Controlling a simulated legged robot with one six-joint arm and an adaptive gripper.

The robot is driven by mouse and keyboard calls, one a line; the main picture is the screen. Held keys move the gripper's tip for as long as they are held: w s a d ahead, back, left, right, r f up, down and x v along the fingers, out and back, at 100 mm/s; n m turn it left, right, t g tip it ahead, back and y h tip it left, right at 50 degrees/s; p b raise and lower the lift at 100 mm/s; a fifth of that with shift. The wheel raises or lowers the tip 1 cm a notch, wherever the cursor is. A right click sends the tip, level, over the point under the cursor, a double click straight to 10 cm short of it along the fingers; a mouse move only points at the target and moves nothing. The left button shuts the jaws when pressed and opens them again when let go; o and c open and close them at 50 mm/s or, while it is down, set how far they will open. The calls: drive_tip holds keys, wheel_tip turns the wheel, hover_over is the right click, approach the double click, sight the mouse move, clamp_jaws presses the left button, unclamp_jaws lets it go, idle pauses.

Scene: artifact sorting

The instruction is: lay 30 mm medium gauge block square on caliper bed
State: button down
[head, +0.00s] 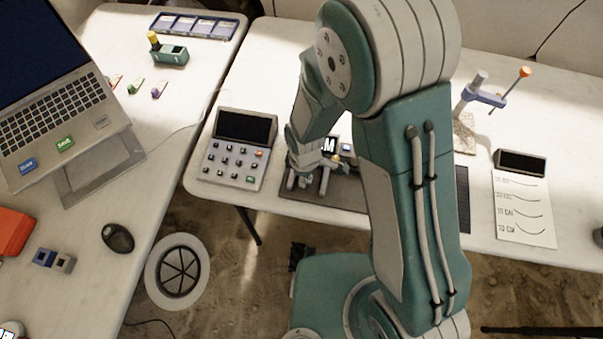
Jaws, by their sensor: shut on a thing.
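My gripper (313,182) is low over the dark grey mat (295,203) on the back table, just right of the keypad device. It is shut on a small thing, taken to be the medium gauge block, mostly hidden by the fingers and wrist. A black and white "M" label (330,145) shows beside my wrist; I cannot tell if it is on the block. The caliper bed cannot be made out clearly; my arm covers much of the mat. Whether the held thing touches a surface cannot be told.
A keypad device with a dark screen (245,128) stands left of my gripper. Right of my arm are a clamp stand (484,97), a small dark display (521,162) and a paper sheet (525,212). The left table holds a laptop (60,110), a mouse (118,238) and small blocks (53,260).

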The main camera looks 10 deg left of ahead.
drive_tip(key=shift+c, duration=2.3)
unclamp_jaws()
drive_tip(key=shift+a+f, duration=0.1)
drive_tip(key=shift+a, duration=0.35)
wheel_tip(320, 180, up, 12)
drive_tip(key=f, duration=0.1)
drive_tip(key=d+r+m+t, duration=0.2)
drive_tip(key=d+r+m, duration=0.5)
drive_tip(key=d+r, duration=0.5)
drive_tip(key=s+d+r+m+t, duration=0.3)
drive_tip(key=s+d+r+m, duration=0.5)
drive_tip(key=r+m, duration=0.2)
drive_tip(key=shift+s+d+r+t, duration=0.15)
drive_tip(key=shift+d+t, duration=0.15)
drive_tip(key=shift+d, duration=0.1)
